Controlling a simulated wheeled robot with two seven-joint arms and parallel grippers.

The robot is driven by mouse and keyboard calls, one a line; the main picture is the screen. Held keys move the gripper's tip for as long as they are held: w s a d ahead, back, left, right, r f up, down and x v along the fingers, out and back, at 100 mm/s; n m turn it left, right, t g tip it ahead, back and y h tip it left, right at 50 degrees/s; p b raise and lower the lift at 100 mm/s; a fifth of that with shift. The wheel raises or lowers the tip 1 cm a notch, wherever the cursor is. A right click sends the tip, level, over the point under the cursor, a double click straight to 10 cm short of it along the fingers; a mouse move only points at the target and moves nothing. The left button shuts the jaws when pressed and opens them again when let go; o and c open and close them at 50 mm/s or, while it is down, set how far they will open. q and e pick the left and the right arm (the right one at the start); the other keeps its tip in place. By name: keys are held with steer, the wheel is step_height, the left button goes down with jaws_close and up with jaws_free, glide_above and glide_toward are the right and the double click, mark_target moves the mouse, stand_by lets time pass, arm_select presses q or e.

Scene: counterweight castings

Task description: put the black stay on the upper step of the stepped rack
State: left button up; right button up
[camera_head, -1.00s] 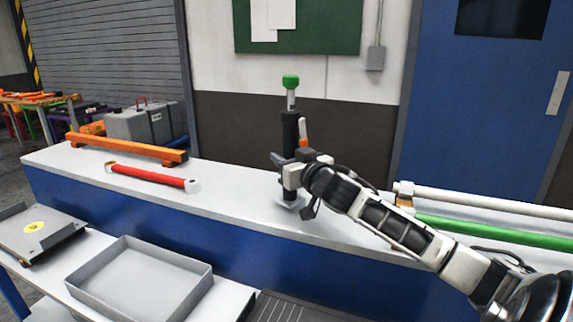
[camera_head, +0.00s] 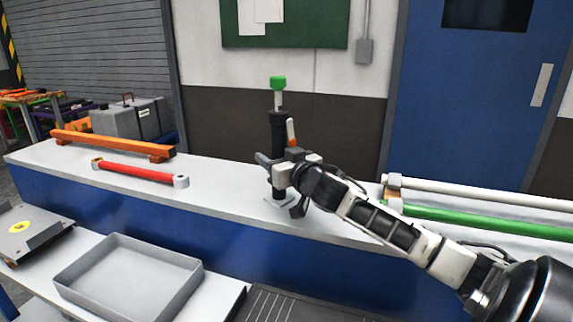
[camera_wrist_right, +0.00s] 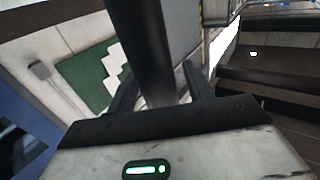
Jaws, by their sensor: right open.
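The black stay (camera_head: 277,128) stands upright on the white bench, with a thin silver rod and a green cap on top. My right gripper (camera_head: 268,168) is at its lower part, with open jaws on either side of it. In the right wrist view the stay (camera_wrist_right: 147,40) passes between the two fingers (camera_wrist_right: 160,90); contact is not clear. On the right, what looks like the stepped rack (camera_head: 392,187) carries a white tube (camera_head: 470,192) and, lower and nearer, a green tube (camera_head: 480,219). My left gripper is out of view.
A red bar with grey ends (camera_head: 138,172) and an orange beam (camera_head: 112,143) lie on the bench (camera_head: 215,187) at left. Below are an empty grey tray (camera_head: 130,290) and a grey plate with a yellow mark (camera_head: 35,232). A wall stands behind.

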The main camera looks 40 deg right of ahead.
steer(key=s+a, duration=0.2)
steer(key=s, duration=0.9)
steer(key=shift+s, duration=0.3)
